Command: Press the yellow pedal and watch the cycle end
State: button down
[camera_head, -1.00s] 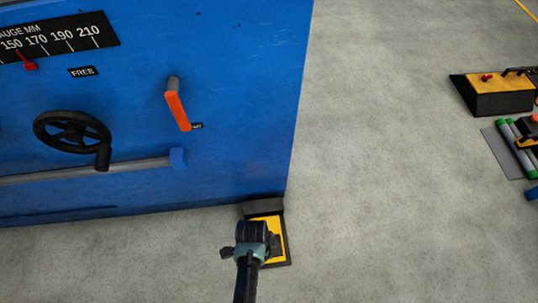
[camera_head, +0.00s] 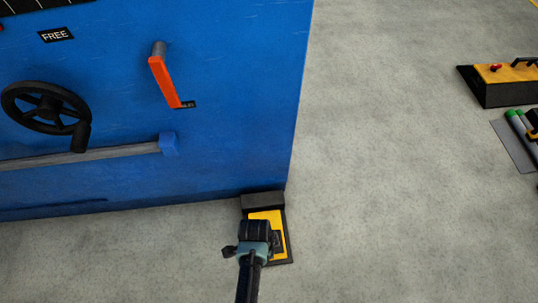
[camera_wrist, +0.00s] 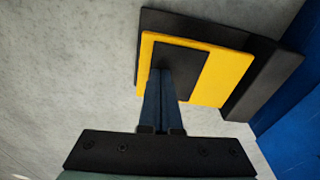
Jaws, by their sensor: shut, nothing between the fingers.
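The yellow pedal (camera_head: 281,235) sits on a black base on the floor at the foot of the blue machine. In the head view my arm partly covers it. In the wrist view the yellow pedal (camera_wrist: 229,80) shows with a dark pad (camera_wrist: 182,62) on it. My gripper (camera_wrist: 162,75) is shut and empty, and its fingertips overlap the near part of the dark pad. I cannot tell whether they touch it. In the head view the fingertips are hidden behind my wrist.
The blue machine (camera_head: 235,90) carries a black handwheel (camera_head: 45,107), an orange lever (camera_head: 164,82) and a grey rail (camera_head: 80,159). A yellow and black box (camera_head: 505,85) with a red button stands at the right. The floor (camera_head: 390,200) between is clear.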

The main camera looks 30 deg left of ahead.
notch_tip(320, 180, down, 4)
jog(key=b, duration=0.2)
jog(key=shift+r+b, duration=0.25)
jog(key=shift+b, duration=0.05)
jog(key=shift+r, duration=0.2)
jog(key=shift+s+a+r+p, duration=0.3)
jog(key=shift+s+a+p, duration=0.2)
jog(key=shift+a+p, duration=0.1)
jog(key=shift+s+a+r+p, duration=0.25)
jog(key=shift+s+a+p, duration=0.25)
jog(key=shift+p, duration=0.1)
jog(key=shift+a+f, duration=0.1)
notch_tip(320, 180, up, 13)
jog(key=p, duration=0.9)
jog(key=shift+s+a, duration=0.4)
jog(key=shift+a, duration=0.05)
